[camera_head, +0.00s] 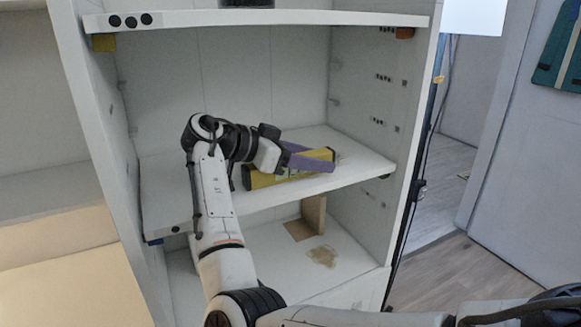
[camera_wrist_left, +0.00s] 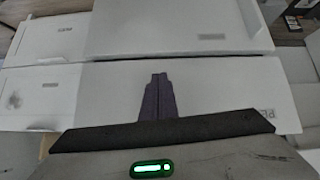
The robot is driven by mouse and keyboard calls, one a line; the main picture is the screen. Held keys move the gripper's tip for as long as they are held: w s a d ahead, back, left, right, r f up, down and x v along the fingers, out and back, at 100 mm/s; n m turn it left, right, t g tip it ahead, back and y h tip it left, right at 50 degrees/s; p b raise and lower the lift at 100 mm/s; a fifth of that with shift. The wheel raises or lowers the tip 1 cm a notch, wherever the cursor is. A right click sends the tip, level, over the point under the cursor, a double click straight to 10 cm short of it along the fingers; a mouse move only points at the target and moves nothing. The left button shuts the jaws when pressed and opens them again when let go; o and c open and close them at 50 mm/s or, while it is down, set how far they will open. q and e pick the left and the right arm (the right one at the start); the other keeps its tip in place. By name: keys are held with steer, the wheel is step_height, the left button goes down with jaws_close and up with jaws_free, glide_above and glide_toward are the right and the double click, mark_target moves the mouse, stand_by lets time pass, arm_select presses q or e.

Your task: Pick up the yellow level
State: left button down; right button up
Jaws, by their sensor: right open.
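The yellow level (camera_head: 262,181) lies on the middle shelf board (camera_head: 360,165) in the head view, near its front edge. My right gripper (camera_head: 318,157) is at the level with its purple fingers open. The fingers and wrist cover part of the level, so I cannot tell whether they touch it. My left gripper (camera_wrist_left: 158,78) shows in the left wrist view with its purple fingers side by side, shut and with nothing visible between them.
The white shelf unit has side walls, an upper board (camera_head: 270,18) above the arm and a lower compartment with a brown block (camera_head: 314,212). The middle board has free room behind the level. White boxes or panels (camera_wrist_left: 200,95) lie below my left gripper.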

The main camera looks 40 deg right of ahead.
jaws_close()
